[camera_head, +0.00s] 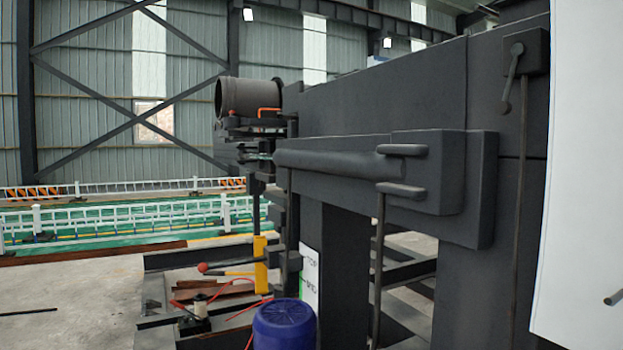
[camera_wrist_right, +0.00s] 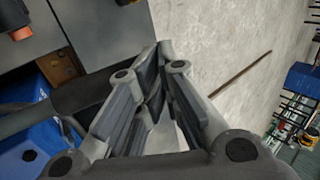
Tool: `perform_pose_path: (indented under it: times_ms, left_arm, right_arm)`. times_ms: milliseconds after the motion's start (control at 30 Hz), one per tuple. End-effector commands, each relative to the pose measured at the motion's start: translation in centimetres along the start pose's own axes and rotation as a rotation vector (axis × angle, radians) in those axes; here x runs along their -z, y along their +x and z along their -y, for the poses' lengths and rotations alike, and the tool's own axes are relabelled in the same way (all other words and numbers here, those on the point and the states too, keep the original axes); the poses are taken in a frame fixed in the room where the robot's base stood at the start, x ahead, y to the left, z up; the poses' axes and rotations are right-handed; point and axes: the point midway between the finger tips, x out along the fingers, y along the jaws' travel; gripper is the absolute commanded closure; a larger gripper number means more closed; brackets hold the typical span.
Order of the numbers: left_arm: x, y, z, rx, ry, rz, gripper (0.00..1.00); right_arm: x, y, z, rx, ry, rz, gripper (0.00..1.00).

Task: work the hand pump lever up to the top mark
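A lever with a red ball knob (camera_head: 203,267) stands out to the left, near level, from beside a yellow upright cylinder (camera_head: 260,262). A white plate (camera_head: 309,280) with dark lettering and a green line, too small to read surely, is to the right of it. A small white unit with a red handle (camera_head: 195,310) sits lower left, with red hoses near it. My right gripper (camera_wrist_right: 171,58) shows in the wrist view with its fingers drawn together and nothing seen between them. Neither gripper shows in the head view.
A blue drum (camera_head: 285,325) stands below the plate. A large grey steel frame (camera_head: 390,95) fills the middle and right. A white panel (camera_head: 585,170) blocks the far right. The wrist view shows concrete floor (camera_wrist_right: 215,40) and a blue object (camera_wrist_right: 30,150) at lower left.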

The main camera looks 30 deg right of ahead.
Motion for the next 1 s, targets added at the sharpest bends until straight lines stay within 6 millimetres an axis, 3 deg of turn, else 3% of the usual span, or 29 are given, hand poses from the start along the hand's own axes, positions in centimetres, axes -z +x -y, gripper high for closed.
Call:
perform_pose_path:
  times_ms: [33, 333, 1000]
  left_arm:
    - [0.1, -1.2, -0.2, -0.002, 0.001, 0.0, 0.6]
    - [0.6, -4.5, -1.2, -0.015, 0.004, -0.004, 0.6]
    - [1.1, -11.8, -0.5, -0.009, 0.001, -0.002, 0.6]
  right_arm:
    - [-0.2, -1.3, -1.1, -0.028, 0.01, 0.004, 1.0]
    - [-0.3, -4.7, -0.2, -0.028, 0.013, 0.006, 1.0]
    - [-0.1, -12.4, 2.7, -0.018, 0.007, 0.001, 1.0]
